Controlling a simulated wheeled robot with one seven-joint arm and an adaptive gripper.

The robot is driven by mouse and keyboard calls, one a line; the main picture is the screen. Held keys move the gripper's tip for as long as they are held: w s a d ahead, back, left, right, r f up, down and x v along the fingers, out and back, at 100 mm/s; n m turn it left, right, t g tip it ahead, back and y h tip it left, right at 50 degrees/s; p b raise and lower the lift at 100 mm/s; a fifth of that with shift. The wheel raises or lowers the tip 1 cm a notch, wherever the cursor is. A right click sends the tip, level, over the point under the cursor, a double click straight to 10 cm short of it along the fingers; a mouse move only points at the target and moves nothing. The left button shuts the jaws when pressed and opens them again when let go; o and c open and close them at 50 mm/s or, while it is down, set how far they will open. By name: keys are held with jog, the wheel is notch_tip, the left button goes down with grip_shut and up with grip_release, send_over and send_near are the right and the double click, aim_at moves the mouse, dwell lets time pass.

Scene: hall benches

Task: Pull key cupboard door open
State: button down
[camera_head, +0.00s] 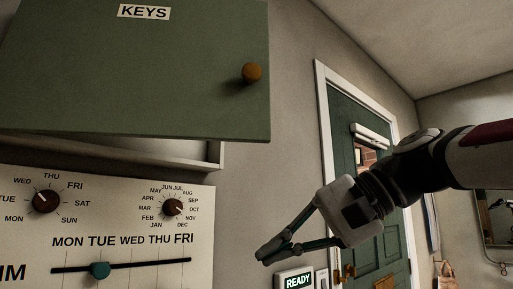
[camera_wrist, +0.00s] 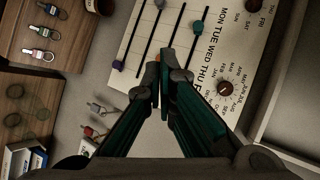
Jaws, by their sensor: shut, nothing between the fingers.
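The key cupboard's green door (camera_head: 140,85), labelled KEYS, fills the upper left of the head view. Its round brown knob (camera_head: 251,73) is near the right edge. The pale cupboard body (camera_head: 215,150) shows below and behind the door, and the door seems to stand out from it, ajar; how far is hard to tell. My gripper (camera_head: 268,255) is below and to the right of the knob, apart from it, with its fingers shut and empty. The closed fingertips (camera_wrist: 160,80) also show in the wrist view, where the knob is not seen.
A white panel (camera_head: 120,225) with dials and sliders is below the cupboard. A READY sign (camera_head: 296,281) is beneath my gripper. A green room door (camera_head: 345,165) stands behind my arm. In the wrist view, a wooden board (camera_wrist: 65,50) holds tagged keys at the left.

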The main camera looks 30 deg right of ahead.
jog(key=d+r+m+t+y+p, duration=0.1)
jog(key=d+r+m+t, duration=0.3)
jog(key=r, duration=0.8)
jog(key=d+r+n+t+y+p, duration=0.1)
jog(key=d+r+t, duration=0.1)
jog(key=d+r, duration=0.65)
jog(key=w+a+r, duration=0.2)
jog(key=w+a, duration=0.2)
jog(key=a, duration=0.5)
jog(key=shift+a+r+b, duration=0.2)
jog(key=shift+r+b, duration=0.05)
jog(key=shift+b, duration=0.05)
